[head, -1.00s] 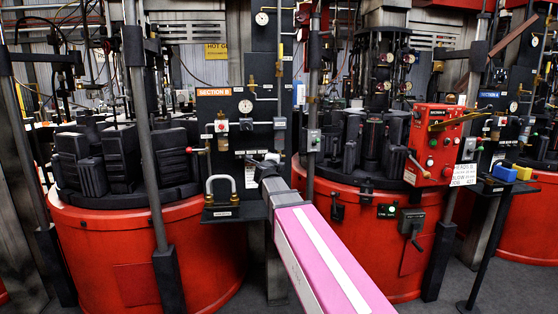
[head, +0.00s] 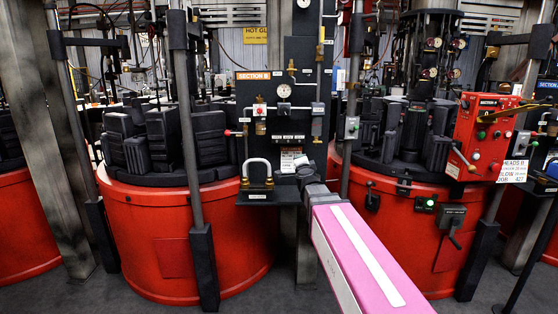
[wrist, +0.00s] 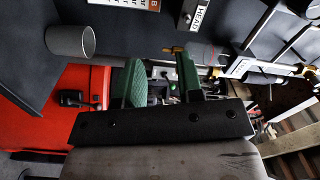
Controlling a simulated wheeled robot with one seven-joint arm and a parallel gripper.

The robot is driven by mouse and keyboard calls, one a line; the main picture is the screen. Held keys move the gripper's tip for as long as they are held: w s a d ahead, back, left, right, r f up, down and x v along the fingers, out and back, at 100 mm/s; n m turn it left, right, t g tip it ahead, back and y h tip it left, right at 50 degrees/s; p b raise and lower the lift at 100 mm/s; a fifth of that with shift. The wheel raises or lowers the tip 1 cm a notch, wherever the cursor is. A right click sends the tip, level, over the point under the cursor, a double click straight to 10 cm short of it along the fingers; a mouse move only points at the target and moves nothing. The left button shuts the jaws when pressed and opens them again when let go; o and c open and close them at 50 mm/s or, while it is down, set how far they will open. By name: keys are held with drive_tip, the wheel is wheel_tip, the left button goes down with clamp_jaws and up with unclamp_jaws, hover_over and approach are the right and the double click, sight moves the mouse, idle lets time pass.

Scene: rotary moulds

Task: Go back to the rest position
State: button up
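My gripper shows in the wrist view (wrist: 160,78) as two green-padded fingers standing apart on a black plate. Nothing shows held between them. In the head view my pink arm reaches forward from the lower right. Its dark end is in front of the Section B panel (head: 285,104), just right of the silver loop-shaped handle (head: 257,166). The fingers are too small to make out there, and I cannot tell whether the arm touches the panel or its shelf.
Red mould machines stand left (head: 165,240) and right (head: 400,238) of the panel, with black moulds on top. A red control box (head: 485,137) hangs at right. The wrist view shows a grey cylinder (wrist: 70,42) and a dark panel close by. Grey floor shows below.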

drive_tip(key=s+a+f+n+g+y, duration=0.1)
drive_tip(key=s+f+n+g+y, duration=0.35)
drive_tip(key=f, duration=0.65)
drive_tip(key=s+f+n+g+y, duration=0.1)
drive_tip(key=s+f+n+g, duration=0.5)
drive_tip(key=f, duration=0.4)
drive_tip(key=s+d+f+n+g+h, duration=0.2)
drive_tip(key=s+d+f+g, duration=0.2)
drive_tip(key=s+f, duration=0.2)
drive_tip(key=s+d+f+n+g+h, duration=0.1)
drive_tip(key=s+d+f+g+h, duration=0.2)
drive_tip(key=s, duration=0.7)
wheel_tip(320, 180, down, 4)
drive_tip(key=shift+s+d+f+n+g, duration=0.1)
drive_tip(key=shift+s+d+n+g, duration=0.2)
drive_tip(key=shift+d, duration=0.8)
